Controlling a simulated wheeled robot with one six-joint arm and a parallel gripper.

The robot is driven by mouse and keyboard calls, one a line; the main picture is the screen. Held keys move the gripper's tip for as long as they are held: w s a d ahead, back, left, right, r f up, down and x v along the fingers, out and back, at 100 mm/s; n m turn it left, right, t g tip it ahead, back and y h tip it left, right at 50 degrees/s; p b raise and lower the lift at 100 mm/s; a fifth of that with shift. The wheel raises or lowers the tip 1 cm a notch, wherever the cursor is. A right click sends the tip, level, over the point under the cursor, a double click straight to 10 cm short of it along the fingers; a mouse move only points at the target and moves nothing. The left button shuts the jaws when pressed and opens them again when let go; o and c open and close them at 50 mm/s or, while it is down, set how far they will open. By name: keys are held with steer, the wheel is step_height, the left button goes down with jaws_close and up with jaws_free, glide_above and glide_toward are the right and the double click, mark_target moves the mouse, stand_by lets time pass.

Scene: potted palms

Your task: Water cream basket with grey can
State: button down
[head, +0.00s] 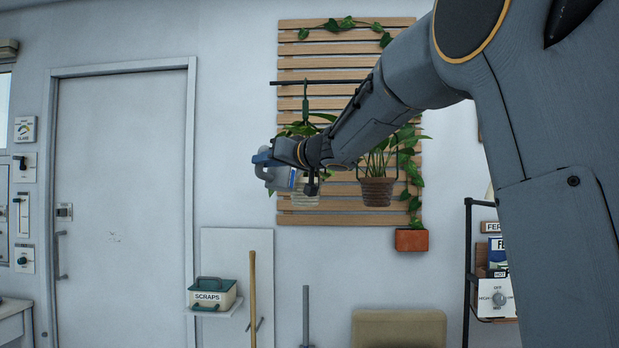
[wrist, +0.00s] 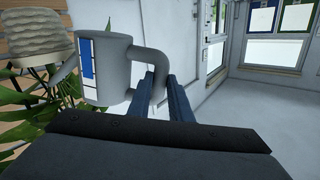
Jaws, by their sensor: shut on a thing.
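The grey can (wrist: 112,62) has a blue and white label and a loop handle. My gripper (wrist: 163,86) is shut on that handle. In the head view my gripper (head: 287,154) holds the can (head: 279,180) up in front of the slatted wall panel. The cream basket (head: 306,198) hangs just behind and right of the can, partly hidden by it and my wrist. In the wrist view the basket (wrist: 42,42) appears upside down at the left, and the can's spout reaches toward its leafy side. I cannot tell whether any water flows.
A brown basket (head: 377,191) with a plant hangs to the right on the wooden slats (head: 345,218). A scraps bin (head: 212,293) sits on a small shelf at lower left. The space left of the can is open toward the door (head: 124,180).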

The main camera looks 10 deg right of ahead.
mark_target(262, 149)
steer(key=shift+r+p, duration=1.8)
steer(key=shift+p, duration=0.55)
steer(key=shift+f, duration=0.1)
